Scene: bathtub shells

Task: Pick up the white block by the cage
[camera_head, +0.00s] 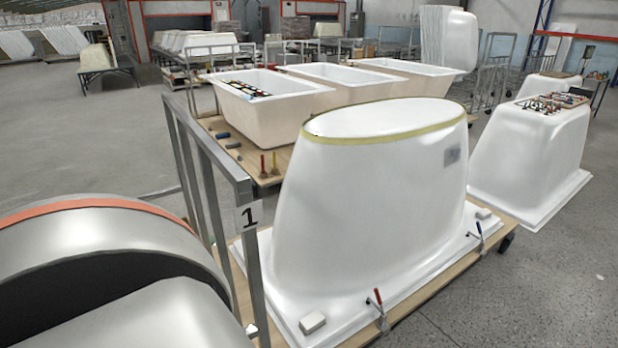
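A small white block (312,323) lies on the near front flange of the large white upturned tub shell (375,200), close to the metal rail frame (215,170) marked "1", which looks like the cage. A second small white block (483,213) lies on the same flange at its right end, farther from the frame. Neither gripper is in view. A large grey rounded part with an orange band fills the lower left, and it hides the lower part of the frame.
The shell sits on a wooden cart (430,305). Clamps with red handles (379,305) and dark handles (478,235) stand on its front edge. White tubs (270,100) stand behind, and another upturned shell (530,150) is at right. The floor at lower right is clear.

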